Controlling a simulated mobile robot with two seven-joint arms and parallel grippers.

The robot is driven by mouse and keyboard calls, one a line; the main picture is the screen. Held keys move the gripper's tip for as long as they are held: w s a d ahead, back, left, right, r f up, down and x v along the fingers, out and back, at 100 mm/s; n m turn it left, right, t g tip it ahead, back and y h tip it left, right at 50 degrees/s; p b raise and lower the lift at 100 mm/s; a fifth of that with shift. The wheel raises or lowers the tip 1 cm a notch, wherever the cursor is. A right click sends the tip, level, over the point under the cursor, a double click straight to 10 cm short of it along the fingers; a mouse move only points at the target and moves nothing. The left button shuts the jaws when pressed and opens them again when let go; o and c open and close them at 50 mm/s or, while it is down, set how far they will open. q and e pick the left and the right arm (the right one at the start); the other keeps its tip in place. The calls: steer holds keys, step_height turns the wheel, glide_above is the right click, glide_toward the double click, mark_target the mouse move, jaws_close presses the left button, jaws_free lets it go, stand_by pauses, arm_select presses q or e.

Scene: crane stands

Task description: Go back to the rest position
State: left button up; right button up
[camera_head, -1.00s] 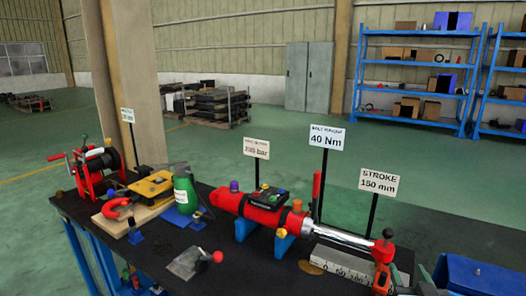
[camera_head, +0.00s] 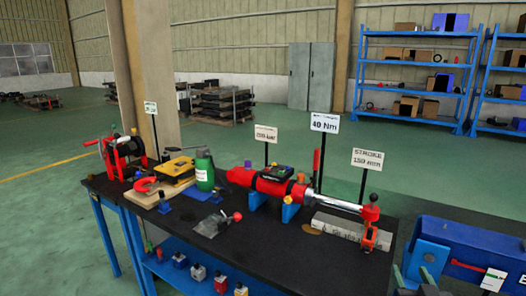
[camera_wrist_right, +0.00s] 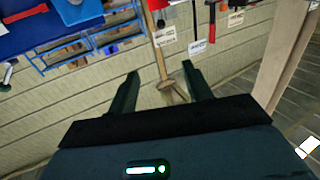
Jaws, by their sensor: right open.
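My right gripper (camera_head: 413,279) shows only as dark fingertips at the bottom edge of the head view, in front of the workbench's right end. In the right wrist view my right gripper (camera_wrist_right: 160,82) is open, with its two dark fingers apart and nothing held between them. A brownish post shows behind the gap there, apart from the fingers. My left gripper is in neither view.
The black workbench (camera_head: 142,205) carries a red cylinder (camera_head: 268,186), a winch (camera_head: 122,150), a green bottle (camera_head: 204,170) and sign posts. Blue equipment (camera_head: 480,245) stands at right. Several small blocks sit on the blue lower shelf (camera_head: 160,268). Green floor (camera_head: 50,225) is clear at left.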

steer(key=s+a+f+n+g+y, duration=0.1)
steer(key=s+a+f+g, duration=0.15)
steer(key=s+f, duration=0.45)
steer(key=s+a+f+n+g+y, duration=0.1)
steer(key=s+a+f+g+y, duration=0.15)
steer(key=s+f, duration=0.5)
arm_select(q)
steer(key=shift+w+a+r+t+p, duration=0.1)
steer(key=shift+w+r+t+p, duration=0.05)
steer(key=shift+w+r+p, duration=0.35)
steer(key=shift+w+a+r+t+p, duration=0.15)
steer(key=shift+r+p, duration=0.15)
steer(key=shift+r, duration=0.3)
arm_select(e)
steer(key=s+a+f+g, duration=0.1)
steer(key=s+a+f, duration=0.2)
steer(key=s, duration=0.4)
steer(key=s+a+f+n+g+y, duration=0.1)
steer(key=s+a+f, duration=0.1)
steer(key=s+f, duration=0.4)
steer(key=s+a+f+g, duration=0.2)
steer(key=s+a+f, duration=0.1)
steer(key=s, duration=0.6)
steer(key=shift+a+f+n, duration=0.35)
steer(key=shift+f+n, duration=0.05)
steer(key=shift+f, duration=0.5)
steer(key=shift+s, duration=0.1)
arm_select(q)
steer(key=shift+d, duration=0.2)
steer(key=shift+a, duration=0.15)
